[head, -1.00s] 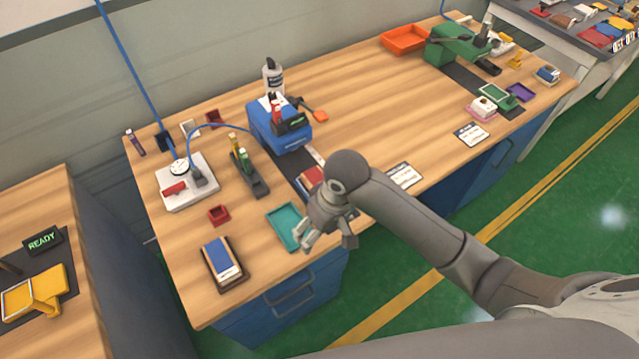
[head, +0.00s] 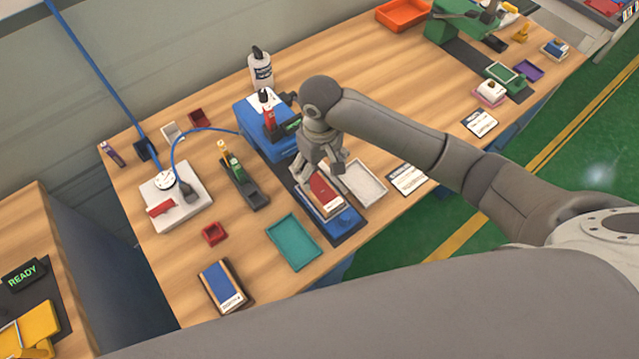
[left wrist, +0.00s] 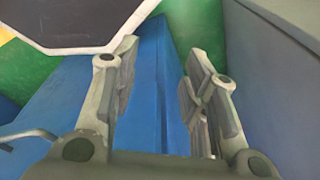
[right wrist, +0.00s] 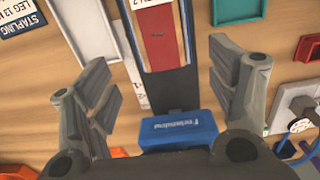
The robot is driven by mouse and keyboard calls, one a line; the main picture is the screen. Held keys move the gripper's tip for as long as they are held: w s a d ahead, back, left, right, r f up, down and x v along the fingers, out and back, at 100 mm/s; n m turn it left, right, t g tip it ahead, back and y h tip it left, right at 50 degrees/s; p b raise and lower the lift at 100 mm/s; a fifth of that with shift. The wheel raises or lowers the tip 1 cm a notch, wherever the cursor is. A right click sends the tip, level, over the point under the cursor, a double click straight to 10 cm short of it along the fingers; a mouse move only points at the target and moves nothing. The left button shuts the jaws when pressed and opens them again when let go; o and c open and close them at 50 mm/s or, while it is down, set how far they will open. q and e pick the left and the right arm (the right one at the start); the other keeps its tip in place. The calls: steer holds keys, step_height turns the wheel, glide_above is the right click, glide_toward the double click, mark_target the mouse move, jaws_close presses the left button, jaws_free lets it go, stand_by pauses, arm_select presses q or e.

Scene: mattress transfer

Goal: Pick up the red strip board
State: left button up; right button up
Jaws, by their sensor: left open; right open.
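The red strip board (head: 325,192) lies on a wooden-edged stack over a dark mat, beside a pale tray (head: 365,183). It has a white label at its front end. My right gripper (head: 320,172) is open and empty above the board's back end. In the right wrist view the red board (right wrist: 158,38) shows at top centre, beyond and between the open fingers (right wrist: 158,70); its label end is cut off by the frame. My left gripper (left wrist: 160,60) is open and empty in the left wrist view, near a blue surface; it is not in the head view.
A blue machine (head: 262,128) stands behind the board. A teal tray (head: 293,242) and a blue-topped board stack (head: 221,285) lie to the left. A dark tool (head: 243,182) and a gauge plate (head: 176,195) stand farther left. An info card (head: 408,179) lies to the right.

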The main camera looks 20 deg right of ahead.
mark_target(321, 190)
steer(key=f, duration=0.3)
steer(key=shift+s+f, duration=0.25)
steer(key=shift+s, duration=0.1)
steer(key=shift+f, duration=0.2)
steer(key=shift+f+p, duration=0.35)
steer(key=shift+p, duration=0.1)
step_height(321, 190, down, 3)
steer(key=shift+d+f+p, duration=0.1)
steer(key=shift+f+p, duration=0.05)
steer(key=shift+p, duration=0.4)
steer(key=shift+f, duration=0.65)
steer(key=shift+c, duration=0.3)
steer(key=c, duration=0.5)
arm_select(q)
steer(key=s+r, duration=0.2)
steer(key=s, duration=0.1)
steer(key=shift+a, duration=0.15)
arm_select(e)
steer(key=c, duration=0.6)
